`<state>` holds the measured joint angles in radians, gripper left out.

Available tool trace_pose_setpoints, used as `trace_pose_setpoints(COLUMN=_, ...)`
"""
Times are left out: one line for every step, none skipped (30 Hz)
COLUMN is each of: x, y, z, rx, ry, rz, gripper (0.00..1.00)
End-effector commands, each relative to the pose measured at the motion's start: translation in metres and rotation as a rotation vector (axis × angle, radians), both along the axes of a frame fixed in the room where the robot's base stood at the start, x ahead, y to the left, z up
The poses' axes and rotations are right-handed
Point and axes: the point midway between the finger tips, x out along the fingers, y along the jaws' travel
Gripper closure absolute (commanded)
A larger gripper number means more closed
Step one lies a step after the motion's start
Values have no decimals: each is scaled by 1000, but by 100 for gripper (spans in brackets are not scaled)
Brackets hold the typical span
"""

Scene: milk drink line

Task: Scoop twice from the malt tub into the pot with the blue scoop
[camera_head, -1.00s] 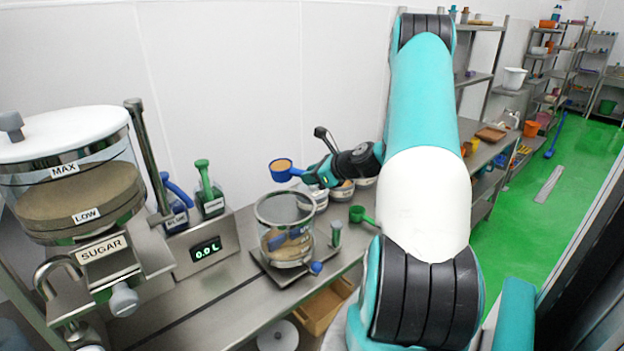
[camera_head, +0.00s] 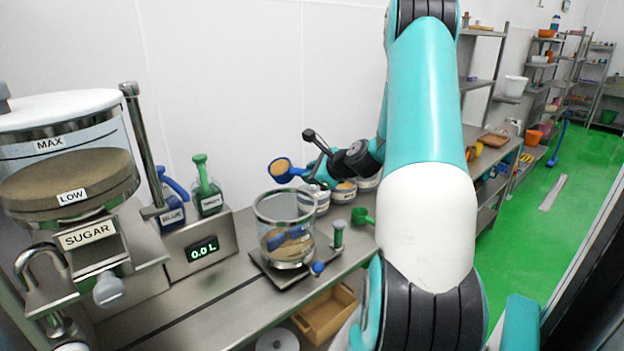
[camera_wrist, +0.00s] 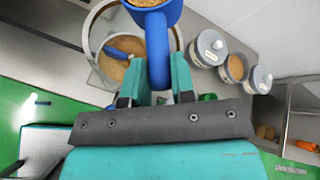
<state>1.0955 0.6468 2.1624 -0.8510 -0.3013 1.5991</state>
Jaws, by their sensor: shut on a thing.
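The blue scoop (camera_head: 280,171) is held level and heaped with tan powder, above and behind the pot. My gripper (camera_head: 318,168) is shut on its handle; the handle also shows between the fingers in the wrist view (camera_wrist: 157,55). In the wrist view the scoop bowl overlaps the edge of the pot (camera_wrist: 93,30). Several small tubs stand right of the pot; one open tub (camera_wrist: 235,68) shows tan powder. I cannot read which is the malt tub.
A sugar dispenser (camera_head: 87,234) stands at the left, beside a display (camera_head: 203,249) reading 0.0 L. Two bottles with blue (camera_head: 172,207) and green (camera_head: 207,188) handles stand behind it. A green scoop (camera_head: 362,216) lies right of the pot. A brown box (camera_head: 326,310) sits below the counter.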

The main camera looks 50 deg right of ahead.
Motion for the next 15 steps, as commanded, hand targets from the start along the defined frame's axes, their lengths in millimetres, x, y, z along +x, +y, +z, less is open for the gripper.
trace_pose_setpoints(x=0, y=1, z=-3, rx=-18, ry=0, rz=2, gripper=100)
trace_pose_setpoints(x=0, y=1, z=-4, rx=-29, ry=0, rz=2, gripper=100)
trace_pose_setpoints(x=0, y=1, z=-4, rx=-41, ry=1, rz=3, gripper=100)
trace_pose_setpoints(x=0, y=1, z=-5, rx=-52, ry=1, rz=3, gripper=100)
trace_pose_setpoints(x=0, y=1, z=-5, rx=-62, ry=2, rz=4, gripper=100)
trace_pose_setpoints(x=0, y=1, z=-5, rx=-75, ry=2, rz=6, gripper=100)
trace_pose_setpoints(x=0, y=1, z=-6, rx=-85, ry=3, rz=6, gripper=100)
trace_pose_setpoints(x=0, y=1, z=-6, rx=-94, ry=4, rz=7, gripper=100)
trace_pose_setpoints(x=0, y=2, z=-7, rx=-107, ry=4, rz=7, gripper=100)
trace_pose_setpoints(x=0, y=2, z=-7, rx=-117, ry=4, rz=8, gripper=100)
trace_pose_setpoints(x=0, y=2, z=-7, rx=-128, ry=5, rz=8, gripper=100)
trace_pose_setpoints(x=0, y=2, z=-7, rx=-143, ry=6, rz=9, gripper=100)
trace_pose_setpoints(x=0, y=2, z=-8, rx=-152, ry=6, rz=9, gripper=100)
trace_pose_setpoints(x=0, y=2, z=-8, rx=-161, ry=6, rz=11, gripper=100)
trace_pose_setpoints(x=1, y=2, z=-9, rx=-173, ry=7, rz=12, gripper=100)
